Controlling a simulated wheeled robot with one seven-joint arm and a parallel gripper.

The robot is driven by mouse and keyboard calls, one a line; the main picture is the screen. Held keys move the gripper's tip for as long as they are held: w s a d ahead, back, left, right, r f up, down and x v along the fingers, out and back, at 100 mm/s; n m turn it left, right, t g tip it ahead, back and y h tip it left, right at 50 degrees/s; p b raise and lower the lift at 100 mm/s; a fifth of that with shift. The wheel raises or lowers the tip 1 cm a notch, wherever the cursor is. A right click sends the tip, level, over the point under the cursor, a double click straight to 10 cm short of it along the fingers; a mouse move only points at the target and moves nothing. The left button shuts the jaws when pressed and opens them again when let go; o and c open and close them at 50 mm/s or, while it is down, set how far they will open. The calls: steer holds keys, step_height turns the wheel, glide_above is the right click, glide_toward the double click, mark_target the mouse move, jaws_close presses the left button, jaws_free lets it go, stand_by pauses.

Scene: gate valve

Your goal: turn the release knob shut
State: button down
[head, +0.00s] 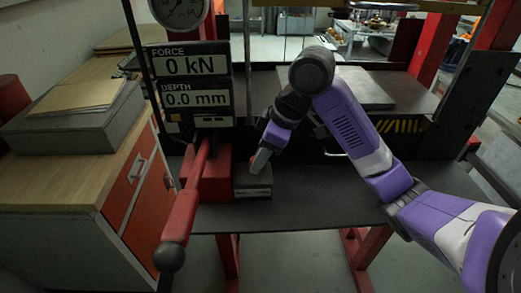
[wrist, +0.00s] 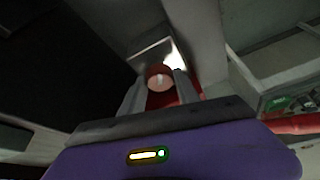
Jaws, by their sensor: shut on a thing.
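The release knob (wrist: 160,75) is a small round reddish knob with a pale mark on its face, between my fingers in the wrist view. My gripper (wrist: 160,88) is shut on it, one finger on each side. In the head view my gripper (head: 262,160) points down and left beside the red pump body (head: 218,183), above a dark block with a pale label (head: 253,186). The knob cannot be made out in the head view. The display (head: 190,82) reads force 0 kN and depth 0.0 mm.
The red pump lever (head: 180,215) with a black ball end slants toward the front left of the pump. A dark bench (head: 310,205) lies beneath, clear on its right. A wooden-topped cabinet (head: 75,165) stands at left. Red frame posts (head: 431,48) rise at right.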

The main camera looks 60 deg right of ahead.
steer(key=m+p, duration=0.1)
steer(key=m, duration=0.1)
steer(key=m+h+p, duration=0.1)
steer(key=p, duration=0.1)
steer(key=shift+a+r+m+h, duration=0.15)
steer(key=shift+r+m+h, duration=0.15)
steer(key=shift+m, duration=0.1)
steer(key=m+h+p, duration=0.1)
steer(key=m+p, duration=0.2)
steer(key=p, duration=0.1)
steer(key=shift+a, duration=0.15)
steer(key=m, duration=0.2)
steer(key=m+h+p, duration=0.1)
steer(key=shift+f+m+h+p, duration=0.2)
steer(key=shift+m+h+p, duration=0.1)
steer(key=shift+m, duration=0.1)
steer(key=shift+m+g+h, duration=0.4)
steer(key=shift+m, duration=0.6)
steer(key=shift+f, duration=0.1)
steer(key=c, duration=0.9)
jaws_free()
